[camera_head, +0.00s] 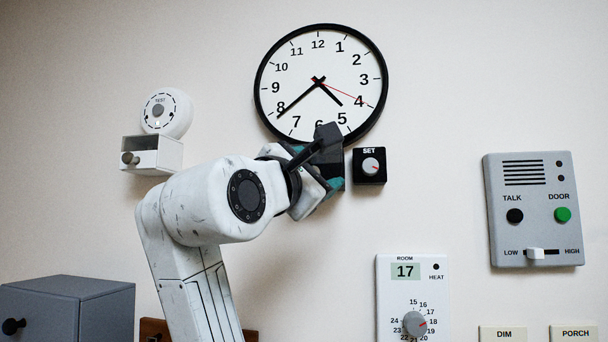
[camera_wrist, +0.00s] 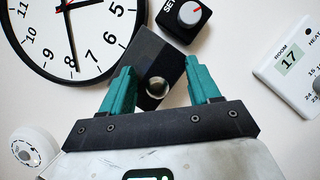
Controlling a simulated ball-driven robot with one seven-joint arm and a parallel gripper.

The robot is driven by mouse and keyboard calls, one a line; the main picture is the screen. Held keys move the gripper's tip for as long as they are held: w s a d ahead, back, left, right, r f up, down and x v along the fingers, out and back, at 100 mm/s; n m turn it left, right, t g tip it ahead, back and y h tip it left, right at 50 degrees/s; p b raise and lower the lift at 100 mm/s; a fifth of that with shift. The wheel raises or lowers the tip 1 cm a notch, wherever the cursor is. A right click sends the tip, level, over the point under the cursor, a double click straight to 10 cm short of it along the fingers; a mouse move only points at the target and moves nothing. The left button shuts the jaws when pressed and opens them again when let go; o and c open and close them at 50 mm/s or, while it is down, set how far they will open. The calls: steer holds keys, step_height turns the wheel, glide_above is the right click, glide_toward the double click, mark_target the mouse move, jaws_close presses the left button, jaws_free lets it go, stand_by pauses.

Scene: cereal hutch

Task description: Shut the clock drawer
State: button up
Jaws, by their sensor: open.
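The clock (camera_head: 320,84) hangs on the wall, and part of it shows in the wrist view (camera_wrist: 75,35). Just below it is a dark drawer box (camera_wrist: 152,52) with a round metal knob (camera_wrist: 156,87). In the head view the box (camera_head: 330,163) is mostly hidden behind my arm. My gripper (camera_head: 318,166) is at the box. In the wrist view its teal fingers (camera_wrist: 160,68) are open, one on each side of the box front, with the knob between them. I cannot tell whether they touch it, or how far out the drawer stands.
A black SET dial (camera_head: 369,166) is close to the right of my gripper. At left, a white drawer box (camera_head: 165,153) sits below a round TEST unit (camera_head: 166,112). A thermostat (camera_head: 395,300), an intercom panel (camera_head: 533,210) and a grey cabinet (camera_head: 70,300) are farther off.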

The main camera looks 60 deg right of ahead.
steer(key=shift+w+a+f, duration=0.1)
steer(key=shift+w+f, duration=0.05)
steer(key=shift+w, duration=0.2)
steer(key=shift+c, duration=0.6)
steer(key=b+v, duration=0.2)
steer(key=v, duration=0.9)
